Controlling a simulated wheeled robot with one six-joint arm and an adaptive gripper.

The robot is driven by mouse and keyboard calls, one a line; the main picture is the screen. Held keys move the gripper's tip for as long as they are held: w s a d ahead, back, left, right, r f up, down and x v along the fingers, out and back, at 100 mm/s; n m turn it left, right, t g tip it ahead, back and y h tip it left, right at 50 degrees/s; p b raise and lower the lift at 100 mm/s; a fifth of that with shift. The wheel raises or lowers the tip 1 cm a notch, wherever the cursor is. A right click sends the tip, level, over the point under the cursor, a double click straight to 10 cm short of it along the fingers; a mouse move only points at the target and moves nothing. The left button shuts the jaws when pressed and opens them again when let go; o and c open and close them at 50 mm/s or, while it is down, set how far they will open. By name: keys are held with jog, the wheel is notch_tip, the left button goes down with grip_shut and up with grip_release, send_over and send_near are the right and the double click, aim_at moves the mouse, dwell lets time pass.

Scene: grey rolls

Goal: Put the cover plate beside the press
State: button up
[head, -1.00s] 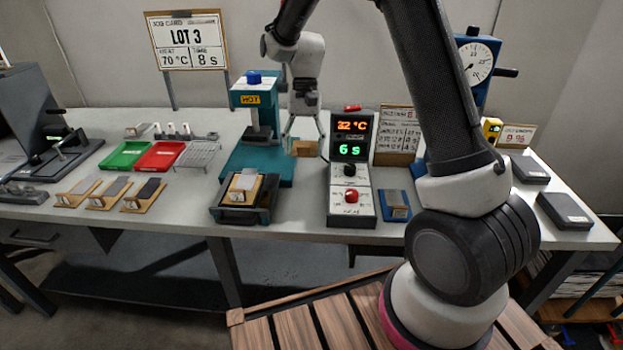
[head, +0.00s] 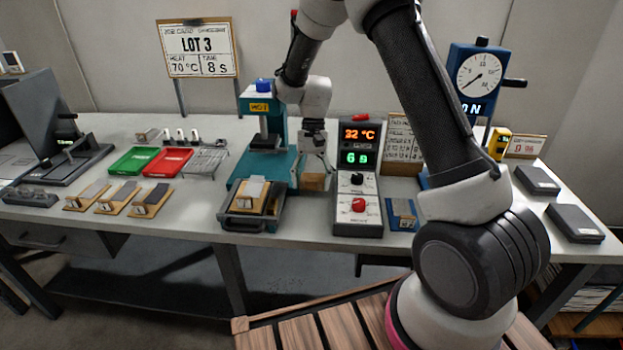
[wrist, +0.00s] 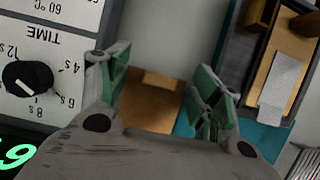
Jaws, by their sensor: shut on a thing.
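The cover plate, a small tan-brown block (head: 314,182), is between the fingers of my gripper (head: 313,172). It also shows in the wrist view (wrist: 150,108), between the green-padded fingertips (wrist: 157,82). My gripper is shut on it. The press (head: 262,105) is teal with a HOT label and a blue top, and stands just left of my gripper. The plate is low, by the right edge of the press's teal base (head: 235,172). I cannot tell whether it touches the bench.
A dark tray (head: 235,222) with a tan holder and a grey strip (wrist: 281,80) stands in front of the press. The control box (head: 357,200) with dials is close on the right. A strip of bare grey bench lies between them.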

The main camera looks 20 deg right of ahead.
jog(key=shift+f, duration=0.15)
jog(key=o, duration=1)
